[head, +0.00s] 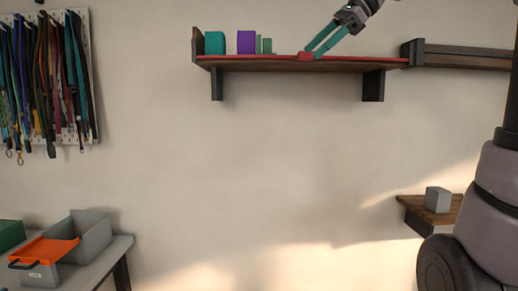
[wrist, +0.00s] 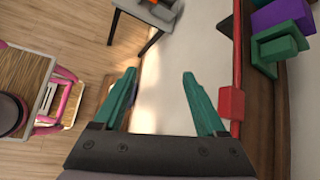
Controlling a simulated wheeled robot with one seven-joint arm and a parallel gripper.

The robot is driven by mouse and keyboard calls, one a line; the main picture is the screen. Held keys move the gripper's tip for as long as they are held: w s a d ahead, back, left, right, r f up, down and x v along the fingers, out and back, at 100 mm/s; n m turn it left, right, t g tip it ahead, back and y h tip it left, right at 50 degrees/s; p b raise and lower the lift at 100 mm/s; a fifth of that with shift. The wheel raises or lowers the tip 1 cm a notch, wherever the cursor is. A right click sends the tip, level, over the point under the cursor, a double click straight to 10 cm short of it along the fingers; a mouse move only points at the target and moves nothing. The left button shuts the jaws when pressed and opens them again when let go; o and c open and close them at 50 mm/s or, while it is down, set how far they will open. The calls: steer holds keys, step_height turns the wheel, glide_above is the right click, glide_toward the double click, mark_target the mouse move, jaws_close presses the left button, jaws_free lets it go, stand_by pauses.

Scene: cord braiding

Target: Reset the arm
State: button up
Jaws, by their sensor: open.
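My gripper (head: 314,50) reaches in from the top right of the head view, with its two teal fingers close to the wall shelf (head: 285,64). In the wrist view my gripper (wrist: 159,75) is open, with nothing between the fingers. A small red block (head: 305,56) is at the shelf's red front edge, by the fingertips in the head view. In the wrist view the red block (wrist: 231,103) is just right of the right finger, outside the jaws. I cannot tell whether they touch.
A teal block (head: 215,43), a purple block (head: 246,42) and a green piece (head: 265,45) stand at the shelf's left. A dark rail (head: 465,55) is right of the shelf. A grey block (head: 438,199) sits on a lower shelf. Lanyards (head: 45,80) hang left.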

steer(key=s+d+f+n+t+h, duration=0.1)
steer(key=s+d+f+n+h, duration=0.1)
steer(key=f, duration=0.5)
steer(key=s+d+f+n+t+h, duration=0.2)
steer(key=s+d+f+n, duration=0.2)
steer(key=s+f, duration=0.3)
steer(key=s+d+f+n+t+h, duration=0.1)
steer(key=s+d+f+n+h, duration=0.2)
steer(key=f, duration=0.5)
steer(key=shift+s+d+f+n+t, duration=0.3)
steer(key=shift+s+d+n, duration=0.15)
steer(key=shift+s+n, duration=0.4)
